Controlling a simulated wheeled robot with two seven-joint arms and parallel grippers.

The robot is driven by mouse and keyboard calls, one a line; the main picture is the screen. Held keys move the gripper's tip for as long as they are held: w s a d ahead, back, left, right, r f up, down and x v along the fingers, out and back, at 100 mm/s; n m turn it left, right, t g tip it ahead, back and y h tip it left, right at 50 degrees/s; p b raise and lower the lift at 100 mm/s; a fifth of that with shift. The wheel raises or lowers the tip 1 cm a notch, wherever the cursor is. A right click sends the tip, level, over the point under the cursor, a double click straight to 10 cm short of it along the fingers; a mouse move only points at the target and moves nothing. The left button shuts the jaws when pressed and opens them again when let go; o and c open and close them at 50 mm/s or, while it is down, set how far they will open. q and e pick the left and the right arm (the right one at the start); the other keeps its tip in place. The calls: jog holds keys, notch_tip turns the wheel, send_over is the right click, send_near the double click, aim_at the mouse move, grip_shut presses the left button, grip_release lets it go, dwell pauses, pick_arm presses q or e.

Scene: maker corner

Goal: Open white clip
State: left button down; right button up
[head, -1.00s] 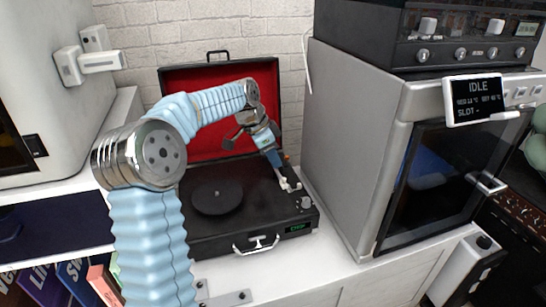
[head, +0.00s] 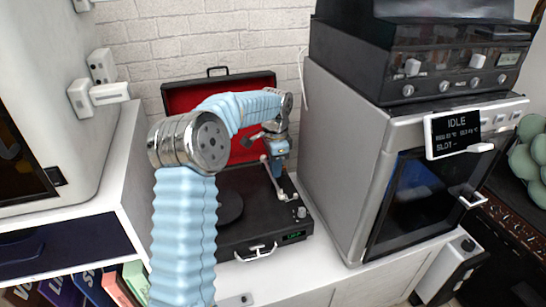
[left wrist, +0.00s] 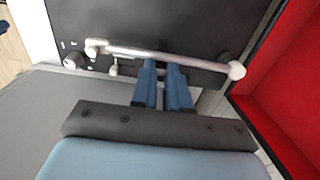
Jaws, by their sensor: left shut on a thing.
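The record player (head: 262,222) stands open on the white counter. Its pale tonearm (left wrist: 165,55) runs across the left wrist view and also shows in the head view (head: 266,171). My left gripper (head: 279,181) is down at the tonearm, over the deck's right side. Its two blue fingers (left wrist: 162,68) show in the left wrist view with a narrow gap, tips right beside the tonearm. It is shut on a small part there, apparently the white clip, which the fingers and tonearm hide. A small white piece (left wrist: 114,67) stands beside the tonearm, left of the fingers. My right gripper is not in view.
The raised red-lined lid (head: 190,98) stands behind the deck. A grey oven-like machine (head: 340,150) with an IDLE display (head: 455,134) rises close on the right. A white cabinet (head: 50,90) stands on the left. Books (head: 95,288) sit below the counter at left.

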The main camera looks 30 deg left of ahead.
pick_arm(q)
jog(key=shift+w+d+g+y, duration=0.25)
jog(key=shift+w+g+y, duration=0.1)
jog(key=shift+g+y, duration=0.4)
jog(key=shift+r+g, duration=0.1)
jog(key=shift+g, duration=0.15)
jog(key=c, duration=1.1)
grip_release()
